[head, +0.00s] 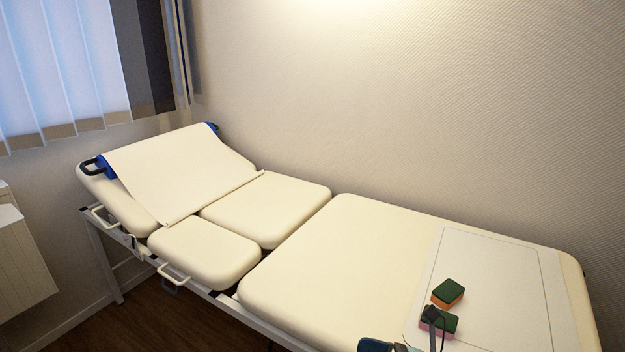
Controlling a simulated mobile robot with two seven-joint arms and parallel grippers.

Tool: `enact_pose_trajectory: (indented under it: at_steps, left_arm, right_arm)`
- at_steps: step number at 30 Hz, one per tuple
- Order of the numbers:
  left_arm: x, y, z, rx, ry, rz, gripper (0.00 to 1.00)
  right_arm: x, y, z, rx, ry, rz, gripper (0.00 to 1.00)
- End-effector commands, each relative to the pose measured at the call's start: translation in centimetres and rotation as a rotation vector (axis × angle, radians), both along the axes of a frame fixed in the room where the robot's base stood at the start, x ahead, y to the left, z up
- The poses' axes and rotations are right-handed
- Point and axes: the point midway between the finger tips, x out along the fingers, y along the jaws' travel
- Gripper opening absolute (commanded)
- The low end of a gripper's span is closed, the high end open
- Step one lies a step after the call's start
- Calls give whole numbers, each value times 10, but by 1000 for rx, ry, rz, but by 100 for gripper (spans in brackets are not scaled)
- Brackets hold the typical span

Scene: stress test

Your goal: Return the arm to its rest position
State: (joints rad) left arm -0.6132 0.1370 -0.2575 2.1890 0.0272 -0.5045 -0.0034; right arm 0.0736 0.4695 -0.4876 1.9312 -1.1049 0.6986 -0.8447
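Neither of my grippers can be made out in the head view, and no arm link of mine is clearly recognisable. Two small sponge-like blocks lie on a thin pale board (485,270) at the right end of a cream treatment couch (335,250). One block is orange with a dark green top (448,293). The other is pink with a dark green top (442,322). A dark-headed item with a grey stem (432,313) overlaps the pink block; I cannot tell what it is.
A dark blue-grey item (375,346) is cut off by the bottom edge. White paper (180,170) covers the couch's raised head end. A white cabinet (20,260) stands at the left. The wall is close behind the couch. The couch's middle is clear.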

Motion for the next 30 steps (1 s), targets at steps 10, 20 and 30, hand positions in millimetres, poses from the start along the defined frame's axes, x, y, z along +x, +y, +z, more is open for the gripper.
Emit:
enact_pose_trajectory:
  at_steps: [10,20,30]
  left_arm:
    - [-1,-1,0,-1,1,-2,29]
    - [-1,-1,0,-1,1,-2,29]
    - [-2,3,59,14,8,2,29]
  right_arm:
    - [-35,-62,-61,1067,1319,-509,84]
    - [-125,-80,-149,1663,2110,-781,84]
    - [-133,-84,-99,1694,2153,-829,84]
